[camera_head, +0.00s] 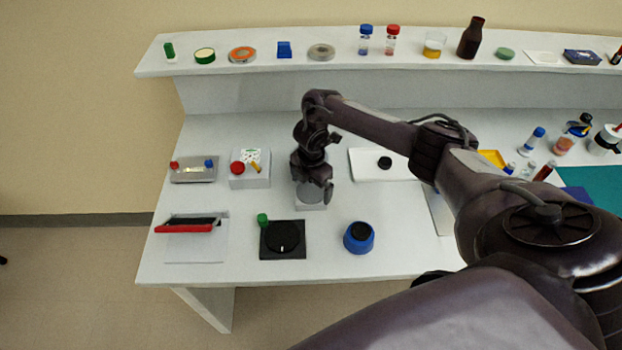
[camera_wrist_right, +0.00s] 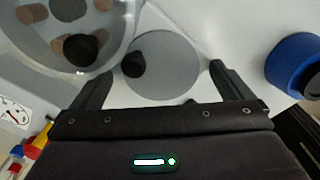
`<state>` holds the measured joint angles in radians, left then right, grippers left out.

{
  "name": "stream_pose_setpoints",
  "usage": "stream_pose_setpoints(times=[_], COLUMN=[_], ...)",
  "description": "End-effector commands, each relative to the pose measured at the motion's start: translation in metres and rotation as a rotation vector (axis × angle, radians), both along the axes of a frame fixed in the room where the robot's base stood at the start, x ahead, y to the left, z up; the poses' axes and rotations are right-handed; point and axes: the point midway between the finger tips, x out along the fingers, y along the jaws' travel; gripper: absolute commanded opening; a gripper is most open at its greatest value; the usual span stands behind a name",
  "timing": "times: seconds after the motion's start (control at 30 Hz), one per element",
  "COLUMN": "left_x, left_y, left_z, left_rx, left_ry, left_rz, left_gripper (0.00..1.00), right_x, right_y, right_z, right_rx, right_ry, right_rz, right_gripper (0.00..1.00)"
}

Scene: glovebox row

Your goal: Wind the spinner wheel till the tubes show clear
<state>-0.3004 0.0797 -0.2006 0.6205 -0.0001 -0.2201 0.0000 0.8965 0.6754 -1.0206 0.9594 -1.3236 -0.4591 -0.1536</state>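The spinner (camera_head: 310,196) stands on the bench, a pale round body partly hidden by my right gripper (camera_head: 313,184). In the right wrist view its round bowl (camera_wrist_right: 122,38) is at the upper left, with several brownish tubes (camera_wrist_right: 75,13) inside and a black round piece over them. Beside the bowl lies the flat grey spinner wheel (camera_wrist_right: 172,60) with a black knob (camera_wrist_right: 133,63) near its left edge. My right gripper's two fingers (camera_wrist_right: 160,72) are spread apart, one on each side of the wheel's near part, with nothing seen gripped. My left gripper is not in view.
A black dial plate (camera_head: 268,252) with a green knob and a blue jar (camera_head: 357,245) stand in front. A box with a red button (camera_head: 250,182) and a red-edged device (camera_head: 185,228) are left. A white tray (camera_head: 365,173) is right. A shelf (camera_head: 270,65) runs behind.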

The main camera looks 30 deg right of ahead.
Motion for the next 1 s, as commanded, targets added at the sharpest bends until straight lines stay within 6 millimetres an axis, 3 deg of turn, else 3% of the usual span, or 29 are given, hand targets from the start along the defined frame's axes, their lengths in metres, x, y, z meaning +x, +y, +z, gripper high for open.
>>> stream_pose_setpoints(times=[0.27,0.43,0.7,1.0], left_x=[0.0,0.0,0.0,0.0], left_y=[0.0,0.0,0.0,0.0], left_z=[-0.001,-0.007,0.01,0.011], left_rx=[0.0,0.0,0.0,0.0], left_ry=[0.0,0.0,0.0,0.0], left_rz=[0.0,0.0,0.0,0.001], left_gripper=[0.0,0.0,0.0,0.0], right_x=[0.0,0.001,0.001,0.0], right_y=[0.0,0.0,-0.001,0.0], right_z=[0.004,0.027,0.073,0.078], right_rx=[0.001,0.0,-0.001,0.001], right_ry=[-0.001,-0.004,-0.002,0.001], right_rz=[0.001,0.003,0.002,0.0], right_gripper=[0.99,0.99,0.99,0.99])
